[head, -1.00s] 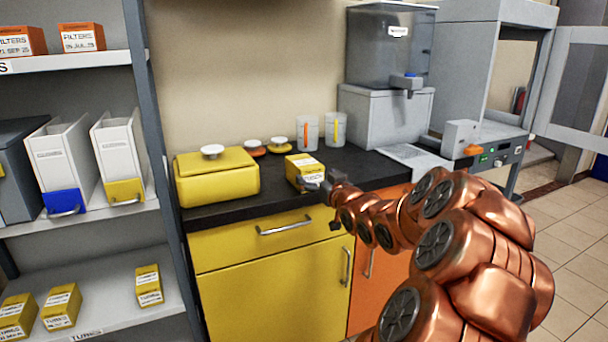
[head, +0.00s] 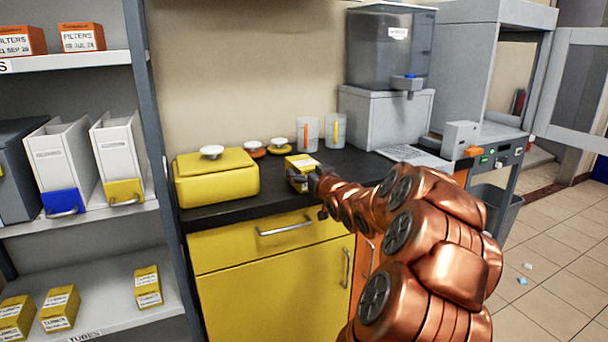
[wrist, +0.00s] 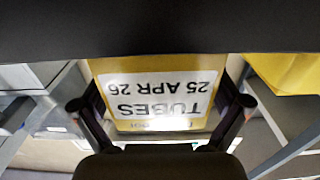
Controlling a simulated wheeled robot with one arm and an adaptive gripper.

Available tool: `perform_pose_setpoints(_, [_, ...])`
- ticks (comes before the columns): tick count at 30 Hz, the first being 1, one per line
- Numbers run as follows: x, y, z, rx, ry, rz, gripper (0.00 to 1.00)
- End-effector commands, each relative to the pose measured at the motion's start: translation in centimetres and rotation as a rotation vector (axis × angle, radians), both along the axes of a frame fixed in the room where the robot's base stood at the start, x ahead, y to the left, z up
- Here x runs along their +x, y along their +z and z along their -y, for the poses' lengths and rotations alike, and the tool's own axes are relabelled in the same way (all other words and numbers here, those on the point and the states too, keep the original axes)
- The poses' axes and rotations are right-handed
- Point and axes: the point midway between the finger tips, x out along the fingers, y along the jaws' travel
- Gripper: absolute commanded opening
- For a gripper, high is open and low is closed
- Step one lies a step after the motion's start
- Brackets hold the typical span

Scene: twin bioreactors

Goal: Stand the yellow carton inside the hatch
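The yellow carton (head: 293,162) stands on the black counter, partly hidden by my gripper (head: 303,184). In the wrist view, the carton (wrist: 160,68) fills the middle, its white label reading "TUBES 25 APR 26" upside down. My gripper (wrist: 162,108) has one dark finger on each side of the carton. The fingers are spread wide, and firm contact with the carton's sides is not clear. A grey cabinet (head: 482,12) with an opening and a swung-out windowed door (head: 575,85) stands at the right; I cannot tell if it is the hatch.
On the black counter (head: 232,208) are a yellow box (head: 215,183), small lidded dishes, two beakers (head: 307,133) and a grey dispenser (head: 385,115). Shelves at left hold more yellow cartons (head: 148,287) and white holders. A bin (head: 492,205) stands under the cabinet. The tiled floor at right is mostly clear.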

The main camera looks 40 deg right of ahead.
Motion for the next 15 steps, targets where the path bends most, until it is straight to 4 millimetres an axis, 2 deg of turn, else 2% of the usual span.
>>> perform_pose_setpoints(2, [-0.01,-0.01,0.01,0.000,0.000,0.000,0.88])
perform_pose_setpoints(15, [-0.03,0.01,0.01,0.000,0.000,0.000,0.42])
